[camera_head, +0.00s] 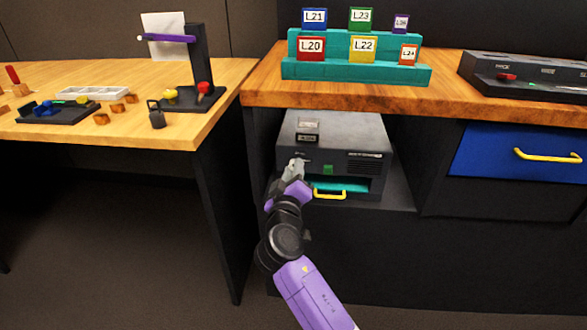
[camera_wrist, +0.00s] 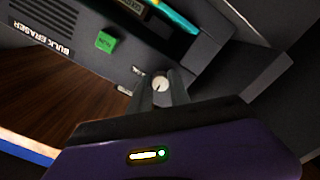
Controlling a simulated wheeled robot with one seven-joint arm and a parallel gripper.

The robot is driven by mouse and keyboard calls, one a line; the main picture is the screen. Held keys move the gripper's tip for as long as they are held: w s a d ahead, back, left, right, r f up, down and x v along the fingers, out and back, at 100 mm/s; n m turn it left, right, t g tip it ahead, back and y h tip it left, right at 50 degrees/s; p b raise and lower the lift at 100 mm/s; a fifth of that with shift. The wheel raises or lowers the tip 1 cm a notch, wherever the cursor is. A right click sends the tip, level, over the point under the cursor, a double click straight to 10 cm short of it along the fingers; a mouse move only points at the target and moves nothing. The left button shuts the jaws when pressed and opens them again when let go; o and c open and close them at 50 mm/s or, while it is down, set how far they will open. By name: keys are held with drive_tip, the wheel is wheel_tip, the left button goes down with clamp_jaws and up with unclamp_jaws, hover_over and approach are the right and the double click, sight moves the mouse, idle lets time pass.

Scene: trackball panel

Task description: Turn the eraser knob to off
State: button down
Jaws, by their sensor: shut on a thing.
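The bulk eraser (camera_head: 345,136) is a dark grey box on the shelf under the wooden worktop. Its front carries a green button (camera_head: 328,170), which also shows in the wrist view (camera_wrist: 106,42). The eraser knob (camera_wrist: 160,83) is a small round pale knob with a dark mark on its face, in the middle of the wrist view. My gripper (camera_wrist: 163,88) is at the knob, with its two fingers on either side and shut on it. In the head view my gripper (camera_head: 298,165) is at the left of the eraser's front and hides the knob.
A teal drawer with a yellow handle (camera_head: 330,194) is low on the eraser's front, close to my gripper. A blue drawer (camera_head: 508,152) is at the right. The worktop above holds a teal rack (camera_head: 350,71) of labelled boxes. A wooden table (camera_head: 130,135) stands at the left.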

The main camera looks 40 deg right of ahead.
idle(0.3)
drive_tip(key=c, duration=1.2)
unclamp_jaws()
drive_tip(key=p+v, duration=0.1)
drive_tip(key=v, duration=0.6)
drive_tip(key=shift+s+a, duration=0.25)
drive_tip(key=shift+a, duration=0.1)
